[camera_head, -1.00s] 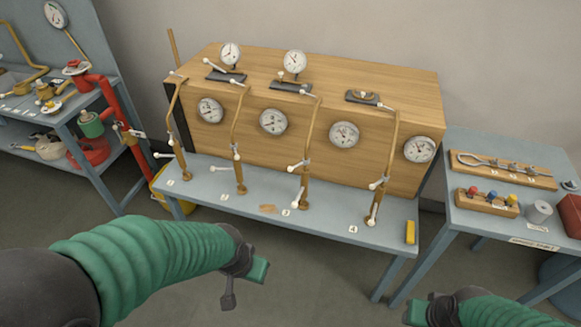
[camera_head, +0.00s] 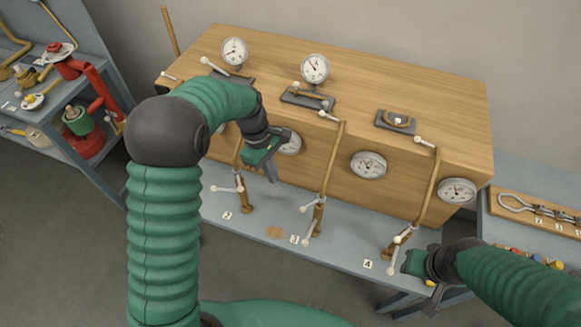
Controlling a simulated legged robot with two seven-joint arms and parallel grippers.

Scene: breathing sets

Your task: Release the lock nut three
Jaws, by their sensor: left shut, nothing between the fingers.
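Station three has a brass pipe (camera_head: 332,165) that runs down the front of the wooden box to the blue-grey bench. I cannot make out which fitting is the lock nut. My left gripper (camera_head: 271,172) is shut and empty, in front of the box between pipes two and three, up and left of the station-three levers. It is apart from them and partly covers a gauge (camera_head: 291,142). My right gripper (camera_head: 418,277) is at the bench's right end, by station four; its jaw opening is unclear.
Station two's lever (camera_head: 230,188) is below my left gripper, and station four's pipe (camera_head: 430,195) is near my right gripper. Gauges stand on the wooden box (camera_head: 390,100). A side table (camera_head: 490,228) is at right, and shelves with red pipework (camera_head: 95,75) at left.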

